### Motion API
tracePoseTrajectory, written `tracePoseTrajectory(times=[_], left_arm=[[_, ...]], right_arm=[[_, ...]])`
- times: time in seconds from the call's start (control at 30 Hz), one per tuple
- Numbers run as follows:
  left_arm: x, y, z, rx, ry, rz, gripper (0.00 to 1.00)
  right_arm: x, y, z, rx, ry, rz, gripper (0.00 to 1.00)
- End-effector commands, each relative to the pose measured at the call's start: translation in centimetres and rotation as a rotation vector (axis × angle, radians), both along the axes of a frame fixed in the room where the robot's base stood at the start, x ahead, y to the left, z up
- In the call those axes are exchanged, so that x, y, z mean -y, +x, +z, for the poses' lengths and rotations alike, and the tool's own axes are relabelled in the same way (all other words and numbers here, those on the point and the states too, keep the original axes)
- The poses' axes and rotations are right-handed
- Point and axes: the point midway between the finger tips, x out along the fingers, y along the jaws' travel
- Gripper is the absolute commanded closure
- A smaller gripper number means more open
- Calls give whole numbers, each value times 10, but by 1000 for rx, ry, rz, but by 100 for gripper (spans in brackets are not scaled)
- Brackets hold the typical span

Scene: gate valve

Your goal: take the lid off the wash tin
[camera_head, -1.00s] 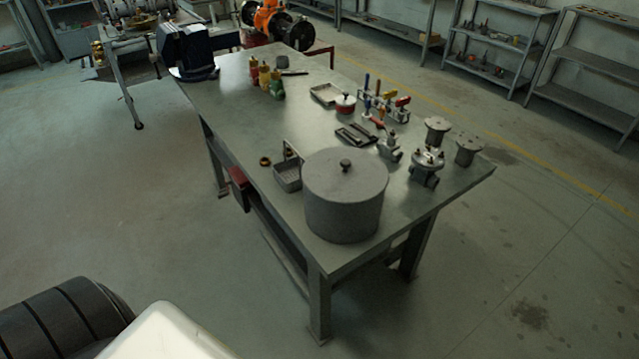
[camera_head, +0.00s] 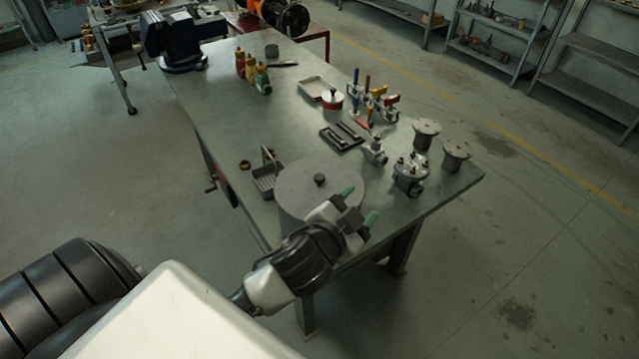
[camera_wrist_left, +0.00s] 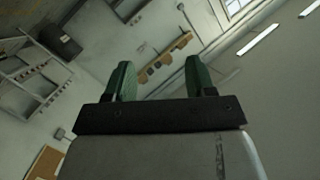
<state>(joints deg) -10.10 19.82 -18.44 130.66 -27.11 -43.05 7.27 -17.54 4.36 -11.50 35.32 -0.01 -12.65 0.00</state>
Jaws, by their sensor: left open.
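The wash tin (camera_head: 285,205) is a large grey round tin at the near end of the metal table. Its flat lid (camera_head: 300,182) is on it, with a small dark knob (camera_head: 319,180) in the middle. My left gripper (camera_head: 359,204) is in front of the tin's right side in the head view, hiding part of it. Its green-tipped fingers are apart and empty. In the left wrist view the open fingers (camera_wrist_left: 158,80) point toward the walls and ceiling, with nothing between them. My right gripper is not in view.
Valve parts (camera_head: 410,175), a tool tray (camera_head: 341,136) and a small red tin (camera_head: 332,99) are farther back and right. A blue vise (camera_head: 172,40) is at the far left corner. The table's middle is clear.

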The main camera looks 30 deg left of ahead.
Motion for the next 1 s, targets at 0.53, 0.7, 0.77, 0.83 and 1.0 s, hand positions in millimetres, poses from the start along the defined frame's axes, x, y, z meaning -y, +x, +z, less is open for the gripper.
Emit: tracePoseTrajectory(times=[0.53, 0.7, 0.77, 0.83, 1.0], left_arm=[[119, 18, 92, 939, 1033, -1176, 45], [64, 34, 44, 712, 1481, -1603, 45], [31, 43, 34, 557, 1615, -1718, 45], [-12, 52, 29, 350, 1739, -1821, 45], [-96, 61, 36, -101, 1892, -1935, 45]], right_arm=[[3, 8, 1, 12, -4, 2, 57], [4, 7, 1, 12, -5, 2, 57], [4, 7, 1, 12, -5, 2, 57], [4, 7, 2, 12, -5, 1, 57], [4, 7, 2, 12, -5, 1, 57]])
